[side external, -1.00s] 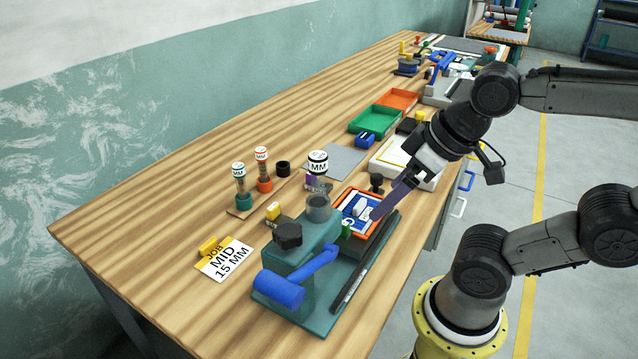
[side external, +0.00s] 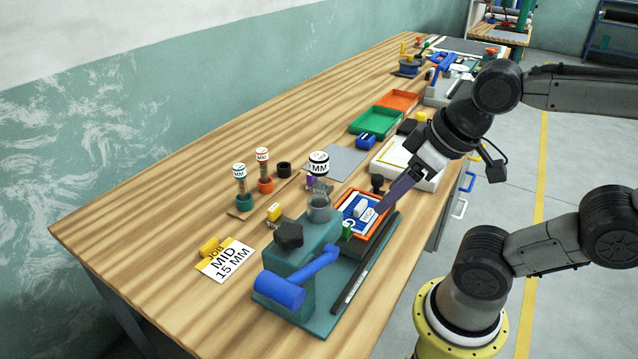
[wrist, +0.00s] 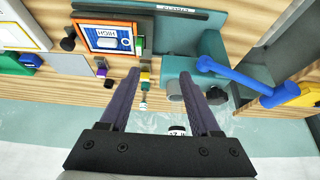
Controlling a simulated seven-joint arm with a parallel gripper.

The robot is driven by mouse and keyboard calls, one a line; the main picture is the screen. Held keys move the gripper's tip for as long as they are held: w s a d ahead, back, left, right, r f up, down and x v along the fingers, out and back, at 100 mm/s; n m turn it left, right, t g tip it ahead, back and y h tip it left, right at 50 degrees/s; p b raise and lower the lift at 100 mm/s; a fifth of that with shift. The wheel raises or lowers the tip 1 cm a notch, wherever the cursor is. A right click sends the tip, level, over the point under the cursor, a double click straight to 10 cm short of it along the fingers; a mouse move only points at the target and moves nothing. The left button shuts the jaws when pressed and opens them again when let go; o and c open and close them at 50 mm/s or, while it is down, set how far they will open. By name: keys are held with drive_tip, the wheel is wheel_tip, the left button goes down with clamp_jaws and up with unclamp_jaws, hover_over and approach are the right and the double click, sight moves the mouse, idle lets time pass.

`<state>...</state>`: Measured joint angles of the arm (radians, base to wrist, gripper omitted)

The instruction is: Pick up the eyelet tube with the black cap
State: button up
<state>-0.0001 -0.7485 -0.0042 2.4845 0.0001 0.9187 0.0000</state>
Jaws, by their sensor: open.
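A round white label marked MM with a black rim (side external: 318,163) stands behind the orange tray in the side view. In the wrist view my gripper (wrist: 160,72) is open, with nothing held between the fingers.
The teal press (side external: 300,265) with a blue handle stands in front. The orange-rimmed tray (side external: 383,232) lies beside it. Bare wood lies behind the tubes.

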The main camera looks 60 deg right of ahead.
wheel_tip(320, 180, up, 10)
drive_tip(key=m+t+y, duration=0.5)
drive_tip(key=m+y, duration=1)
drive_tip(key=m, duration=1)
hover_over(325, 184)
drive_tip(key=w+v, duration=0.1)
drive_tip(key=v, duration=0.3)
drive_tip(key=f, duration=1.1)
drive_tip(key=shift+s+d, duration=0.15)
drive_tip(key=shift+d, duration=0.1)
drive_tip(key=shift+a+f, duration=0.25)
drive_tip(key=shift+x, duration=3.6)
drive_tip(key=shift+d, duration=0.1)
clamp_jaws()
